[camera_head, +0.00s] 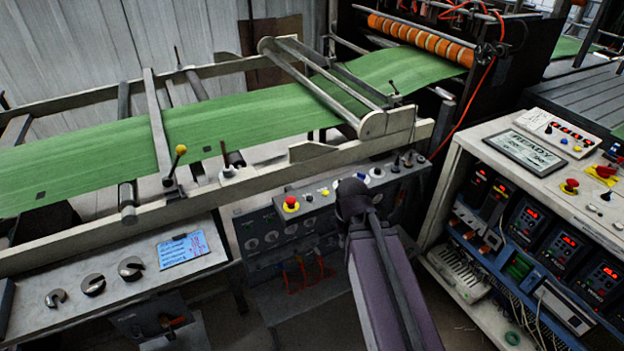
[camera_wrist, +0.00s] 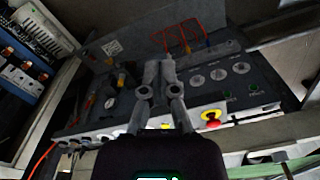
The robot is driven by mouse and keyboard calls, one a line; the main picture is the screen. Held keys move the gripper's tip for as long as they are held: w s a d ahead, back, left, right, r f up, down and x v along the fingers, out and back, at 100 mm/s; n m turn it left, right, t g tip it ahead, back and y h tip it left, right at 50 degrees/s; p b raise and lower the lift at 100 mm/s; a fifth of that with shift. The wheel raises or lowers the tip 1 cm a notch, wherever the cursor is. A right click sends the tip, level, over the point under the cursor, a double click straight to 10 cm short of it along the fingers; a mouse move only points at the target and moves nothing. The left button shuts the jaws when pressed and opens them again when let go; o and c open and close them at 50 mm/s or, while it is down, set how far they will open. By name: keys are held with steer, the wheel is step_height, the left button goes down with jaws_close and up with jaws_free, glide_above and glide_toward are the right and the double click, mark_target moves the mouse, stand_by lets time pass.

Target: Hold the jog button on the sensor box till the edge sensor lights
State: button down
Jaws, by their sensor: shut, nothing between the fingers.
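A grey control box (camera_head: 258,238), which looks like the sensor box, hangs under the machine's rail. Its top carries a red stop button (camera_head: 291,203) on a yellow base, with several small buttons and knobs beside it. In the wrist view the box's panel (camera_wrist: 232,95) appears turned about, with the red button (camera_wrist: 211,118) right of my gripper. My gripper (camera_wrist: 160,62) is shut and empty, its fingers over the panel. I cannot tell whether the tips touch it. I cannot tell which button is the jog button. In the head view my arm hides the fingers and part of the box. No lit edge sensor is identifiable.
A green web (camera_head: 100,160) with dark square marks runs over the rollers above the rail (camera_head: 240,185). A yellow-knobbed lever (camera_head: 180,150) stands at the web's near edge. A white console (camera_head: 470,140) with a READY screen (camera_head: 525,149) stands right; a bench (camera_head: 130,265) stands left.

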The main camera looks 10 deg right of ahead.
steer(key=w+a+m+t+y+b, duration=0.1)
steer(key=w+a+t, duration=0.1)
steer(key=w, duration=0.5)
steer(key=w+a+t+y+b, duration=0.1)
steer(key=w+a+t, duration=0.1)
steer(key=w, duration=0.5)
steer(key=r+m+t+y+b, duration=0.2)
steer(key=m+t, duration=0.1)
steer(key=t, duration=0.1)
glide_above(310, 199)
steer(key=shift+f, duration=0.1)
steer(key=shift+f, duration=0.1)
step_height(310, 199, down, 9)
steer(key=b, duration=0.8)
steer(key=shift+r, duration=0.2)
